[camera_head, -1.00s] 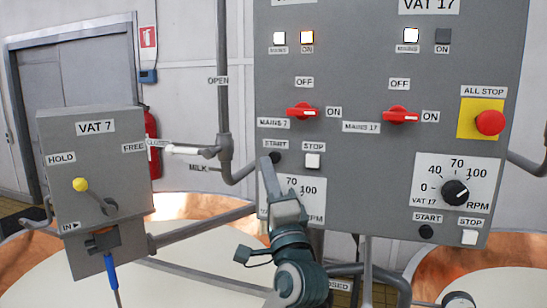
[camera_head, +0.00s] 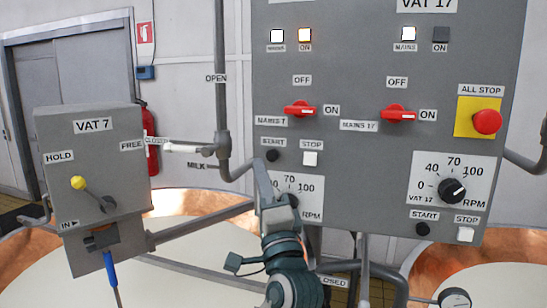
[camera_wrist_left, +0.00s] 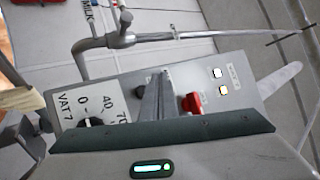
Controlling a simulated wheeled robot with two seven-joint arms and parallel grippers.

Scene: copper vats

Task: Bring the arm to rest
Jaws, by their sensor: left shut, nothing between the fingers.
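My left gripper (camera_head: 262,170) is shut and empty. Its arm rises from the bottom middle of the head view. The fingertips show just below and left of the black START button (camera_head: 272,155) of vat 7, in front of the grey control panel (camera_head: 350,60); I cannot tell the gap in depth. The gripper covers part of the vat 7 speed dial (camera_head: 290,199). In the left wrist view the shut fingers (camera_wrist_left: 155,90) stand before the same panel (camera_wrist_left: 130,88), near the dial (camera_wrist_left: 88,115) and a red switch (camera_wrist_left: 192,102). My right gripper is not in view.
A grey VAT 7 box (camera_head: 93,150) with a yellow-knobbed lever (camera_head: 78,183) stands at the left. Pipes (camera_head: 222,110) run beside the panel. Copper vats (camera_head: 180,204) lie below. A red ALL STOP button (camera_head: 487,121) is at the right. Both lamps (camera_head: 304,35) of vat 7 are lit.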

